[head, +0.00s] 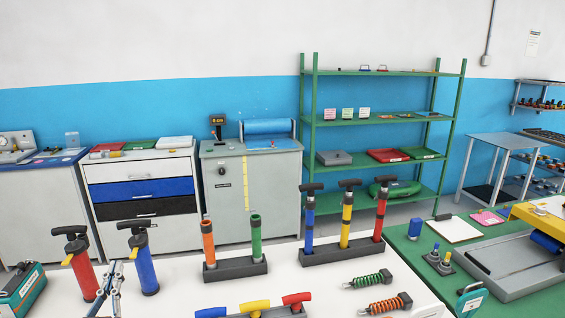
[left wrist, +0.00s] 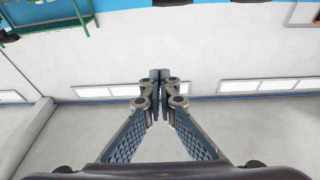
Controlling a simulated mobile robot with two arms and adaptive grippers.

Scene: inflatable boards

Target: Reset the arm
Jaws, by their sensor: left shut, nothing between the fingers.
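My left gripper (head: 115,268) shows at the bottom left of the head view, pointing up, between a red hand pump (head: 82,272) and a blue hand pump (head: 144,270). In the left wrist view, the same gripper's fingertips (left wrist: 160,76) meet, with nothing between them. That wrist camera looks toward a pale wall and ceiling area with long bright windows. My right gripper is in neither view.
A white table (head: 185,290) holds the pumps, a black holder (head: 345,249) with three coloured pumps, another holder with two tubes, and two springs (head: 390,302). A green table (head: 430,255) stands at the right. Cabinets and a green shelf (head: 383,115) line the wall.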

